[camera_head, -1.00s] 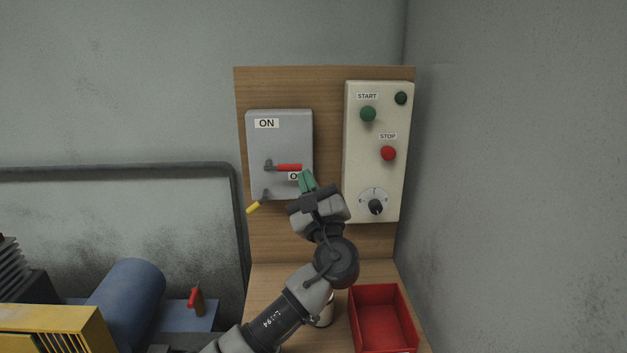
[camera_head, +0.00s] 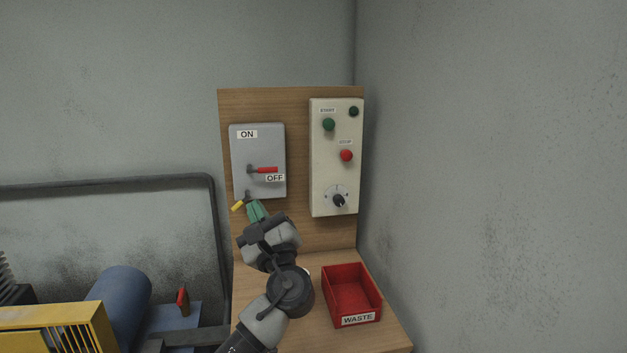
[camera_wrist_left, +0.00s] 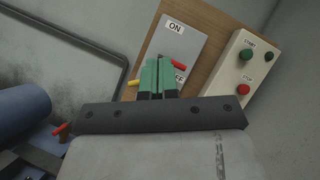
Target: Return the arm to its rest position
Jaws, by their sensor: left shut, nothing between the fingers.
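My left gripper (camera_head: 256,209) has green fingertips that are closed together with nothing between them. In the head view it is below the grey switch box (camera_head: 240,160), close to a small yellow-tipped lever (camera_head: 238,206); whether they touch I cannot tell. The box has ON and OFF labels and a red handle (camera_head: 265,170) that lies level, pointing right, just above OFF. In the left wrist view the gripper (camera_wrist_left: 157,62) also shows shut, in front of the box (camera_wrist_left: 183,38), covering part of the lower label. My right gripper is not in view.
A cream control panel (camera_head: 320,165) with green and red buttons and a dial is right of the box. A red WASTE bin (camera_head: 372,294) stands on the wooden bench (camera_head: 390,335). Blue and yellow machinery (camera_head: 125,290) is at lower left. A grey wall closes off the right.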

